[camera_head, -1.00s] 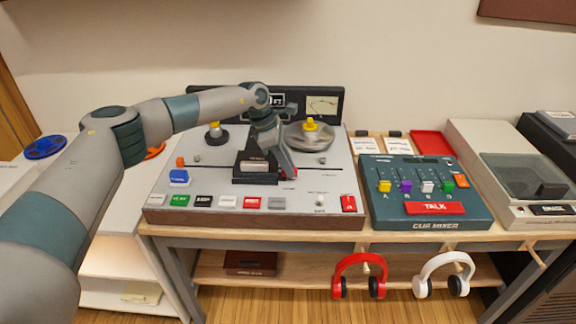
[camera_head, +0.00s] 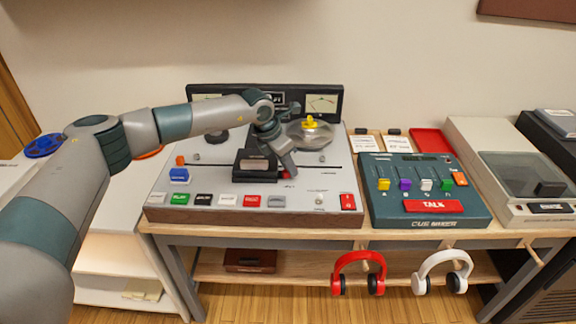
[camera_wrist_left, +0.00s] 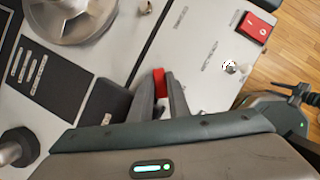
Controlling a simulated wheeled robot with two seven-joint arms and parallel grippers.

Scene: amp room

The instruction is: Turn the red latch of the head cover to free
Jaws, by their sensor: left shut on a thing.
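The red latch (camera_wrist_left: 159,80) shows as a small red piece between my left fingers in the left wrist view. In the head view only a bit of it (camera_head: 286,174) shows beside the gripper. The black head cover (camera_head: 256,165) stands on the grey tape deck (camera_head: 215,185), just left of the latch; its dark side (camera_wrist_left: 106,99) shows in the left wrist view. My left gripper (camera_head: 289,171) reaches down at the cover's right side. Its fingers (camera_wrist_left: 160,97) are shut on the red latch and hide part of it. My right gripper does not show.
A reel with a yellow knob (camera_head: 310,122) sits behind the gripper. A row of coloured buttons (camera_head: 204,200) and a red switch (camera_head: 348,202) line the deck's front. The cue mixer (camera_head: 425,190) stands to the right. Red headphones (camera_head: 359,273) hang below the table edge.

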